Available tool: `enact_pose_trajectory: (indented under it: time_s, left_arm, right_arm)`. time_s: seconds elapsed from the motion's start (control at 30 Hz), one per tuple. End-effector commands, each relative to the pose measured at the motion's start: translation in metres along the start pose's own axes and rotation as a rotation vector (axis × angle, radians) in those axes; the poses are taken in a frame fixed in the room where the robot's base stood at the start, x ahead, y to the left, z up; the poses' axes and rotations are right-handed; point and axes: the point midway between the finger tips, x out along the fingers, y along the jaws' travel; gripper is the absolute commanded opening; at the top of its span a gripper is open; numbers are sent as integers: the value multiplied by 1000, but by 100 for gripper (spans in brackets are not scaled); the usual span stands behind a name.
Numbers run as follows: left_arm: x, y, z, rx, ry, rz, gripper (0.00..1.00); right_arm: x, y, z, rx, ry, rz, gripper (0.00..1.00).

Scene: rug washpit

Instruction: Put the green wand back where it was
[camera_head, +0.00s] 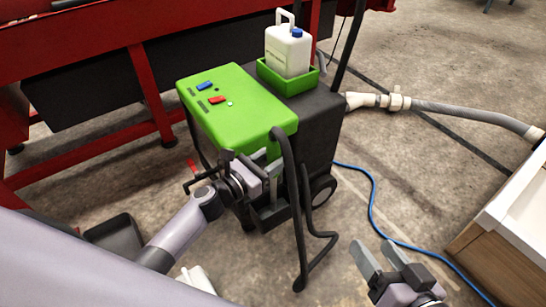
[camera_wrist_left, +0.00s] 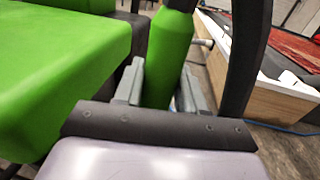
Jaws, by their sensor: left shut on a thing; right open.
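The green wand (camera_wrist_left: 168,55) stands roughly upright between the fingers of my left gripper (camera_wrist_left: 160,88) in the left wrist view. The fingers are shut on it, with one grey finger on each side. In the head view my left gripper (camera_head: 262,167) is at the front right edge of the machine's green top (camera_head: 240,105), and the wand is mostly hidden there by the fingers and a black hose (camera_head: 290,180). Where the wand's lower end sits cannot be seen. My right gripper (camera_head: 374,256) is open and empty above the floor at the lower right.
A white jug (camera_head: 288,50) stands in a green tray (camera_head: 268,78) behind the green top. A red frame (camera_head: 90,55) is at the left. A blue cord (camera_head: 373,200) and grey pipe (camera_head: 460,113) cross the floor. A wood-sided white basin (camera_head: 515,215) is at the right.

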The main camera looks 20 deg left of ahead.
Motion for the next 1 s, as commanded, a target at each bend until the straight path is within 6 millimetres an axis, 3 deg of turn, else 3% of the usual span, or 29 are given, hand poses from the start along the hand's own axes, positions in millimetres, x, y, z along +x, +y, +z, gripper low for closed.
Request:
enact_pose_trajectory:
  time_s: [0.23,0.27,0.33,0.77,1.0]
  left_arm:
    - [0,0,-4,-1,-3,-1,0]
    - [0,0,-3,0,-4,-1,50]
    - [0,0,-3,0,-3,-1,70]
    - [0,0,-5,0,2,0,70]
    - [-36,0,-4,-1,2,1,70]
  right_arm:
    - [2,2,5,0,0,0,61]
    - [1,2,4,0,0,0,61]
    - [1,1,4,0,0,0,61]
    - [-6,2,-5,-41,27,15,61]
    - [-3,-2,-8,-5,6,1,61]
